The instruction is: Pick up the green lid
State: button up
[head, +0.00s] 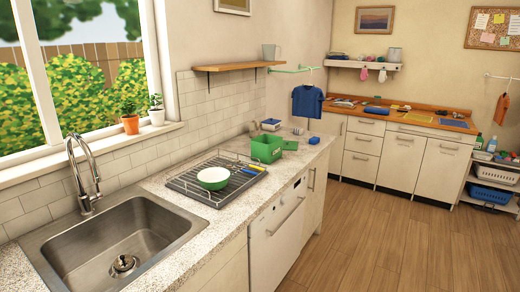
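A small flat green piece that looks like the green lid (290,145) lies on the speckled counter, just right of a green box (267,149). The green box stands near the far end of the counter, past the dish rack. I cannot tell whether the box is open on top or whether the lid touches it. My gripper is not in the head view.
A dish rack (183,187) holds a green-and-white bowl (214,177) and lies nearer than the box. A steel sink (120,245) and faucet (83,180) are at the left. A blue shirt (307,101) hangs behind the lid. The wooden floor (390,240) at right is clear.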

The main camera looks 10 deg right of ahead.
aim_at(287, 145)
jog(key=i, duration=1.05)
jog(key=z, duration=0.35)
